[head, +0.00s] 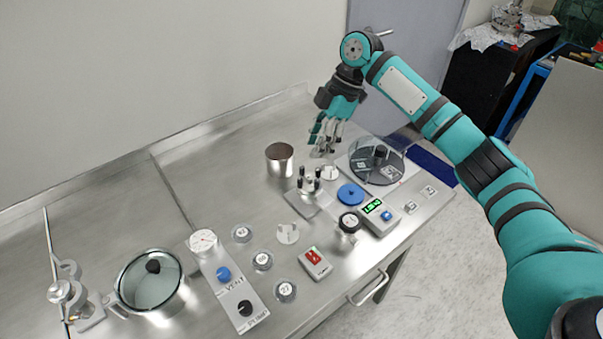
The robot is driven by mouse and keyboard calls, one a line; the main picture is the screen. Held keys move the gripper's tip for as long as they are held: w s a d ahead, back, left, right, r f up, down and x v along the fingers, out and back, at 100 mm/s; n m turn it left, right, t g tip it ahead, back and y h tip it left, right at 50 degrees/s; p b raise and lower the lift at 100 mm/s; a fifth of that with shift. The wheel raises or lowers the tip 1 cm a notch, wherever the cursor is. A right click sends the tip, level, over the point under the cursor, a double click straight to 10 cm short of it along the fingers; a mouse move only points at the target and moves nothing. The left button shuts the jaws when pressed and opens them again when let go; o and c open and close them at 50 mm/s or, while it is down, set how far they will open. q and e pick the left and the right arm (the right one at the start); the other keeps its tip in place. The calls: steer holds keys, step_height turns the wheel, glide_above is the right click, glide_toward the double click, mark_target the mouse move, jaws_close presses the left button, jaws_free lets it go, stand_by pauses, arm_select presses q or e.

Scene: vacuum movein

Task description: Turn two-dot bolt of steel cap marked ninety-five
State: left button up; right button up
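My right gripper (325,143) points down above the back right of the steel bench. Its fingers are small here, and I cannot tell whether they are open or shut. Just below it, a small steel piece with several upright black-topped posts (310,180) stands on a pale plate. No number or bolt dots are readable on it. Small round pieces with white marked labels lie at the bench's middle: one (242,233), one (263,261) and one (285,291). Their marks are too small to read surely. I cannot tell which thing is the cap marked ninety-five. My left gripper is not in view.
A steel cup (279,158) stands left of my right gripper, a clear-lidded dark disc (376,162) right of it. A blue disc (351,194), green-lit display box (380,216), gauge panel (229,285) and glass-lidded pot (150,281) stand on the bench. The back left is clear.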

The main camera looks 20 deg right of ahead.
mark_target(300, 179)
steer(key=p+x, duration=0.2)
steer(key=x, duration=0.8)
steer(key=shift+f, duration=0.3)
jaws_close()
